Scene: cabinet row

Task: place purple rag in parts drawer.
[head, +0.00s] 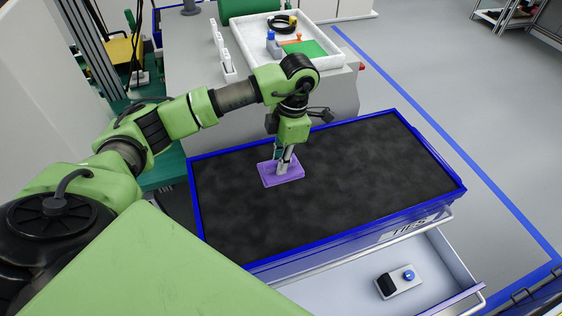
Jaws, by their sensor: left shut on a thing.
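The purple rag (293,179) is a flat, folded rectangle on the black top (370,165) of the blue-edged cabinet, left of its middle. My left gripper (284,166) points down and is shut on the rag. The gripper covers part of the rag. Whether the rag is lifted off the top is hard to tell. The parts drawer (345,280) is pulled open at the cabinet's front, below the top's near edge. A small grey item with a black part and a blue knob (400,281) lies in it. My right gripper is not in view.
A white tray (318,66) with a green sheet, a black cable coil and small parts stands on a grey unit behind the cabinet. The cabinet top around the rag is clear. The drawer's left part looks empty. Blue lines (460,152) mark the floor to the right.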

